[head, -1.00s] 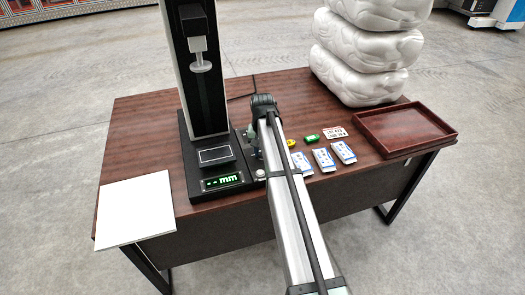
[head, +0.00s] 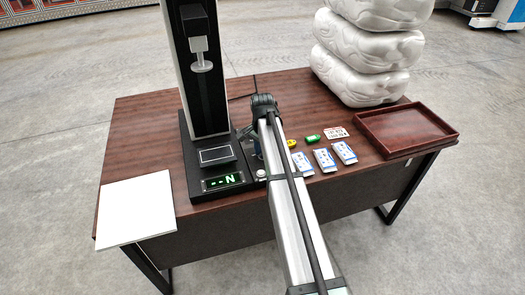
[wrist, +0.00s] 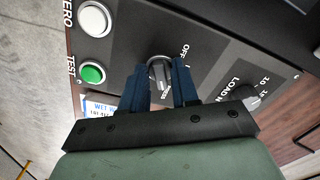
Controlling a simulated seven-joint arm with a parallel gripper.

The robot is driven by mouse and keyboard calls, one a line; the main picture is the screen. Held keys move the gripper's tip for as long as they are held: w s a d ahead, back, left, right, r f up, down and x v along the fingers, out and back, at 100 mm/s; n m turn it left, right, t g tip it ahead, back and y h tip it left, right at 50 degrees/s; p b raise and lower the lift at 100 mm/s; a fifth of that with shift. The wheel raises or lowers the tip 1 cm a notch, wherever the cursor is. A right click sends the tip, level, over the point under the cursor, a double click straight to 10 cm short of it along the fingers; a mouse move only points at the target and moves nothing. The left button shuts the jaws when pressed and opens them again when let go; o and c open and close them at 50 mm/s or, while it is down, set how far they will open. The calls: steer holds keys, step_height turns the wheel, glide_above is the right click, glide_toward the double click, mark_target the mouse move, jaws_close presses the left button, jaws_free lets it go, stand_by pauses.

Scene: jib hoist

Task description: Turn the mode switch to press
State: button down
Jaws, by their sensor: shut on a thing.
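Which mark the knob points to is hard to tell. In the head view, the tester's green display (head: 222,181) reads "-- N". There my arm largely hides the switch.
White ZERO (wrist: 94,18) and green TEST (wrist: 92,73) buttons sit left of the switch, and a LOAD N knob (wrist: 248,97) sits right. On the table (head: 140,115) are a white board (head: 135,208), several small packets (head: 325,160), a red tray (head: 405,128) and stacked white bundles (head: 368,50).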

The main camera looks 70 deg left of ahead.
stand_by(0.5)
steer(key=c, duration=0.9)
jaws_free()
step_height(320, 180, up, 14)
steer(key=shift+f, duration=0.1)
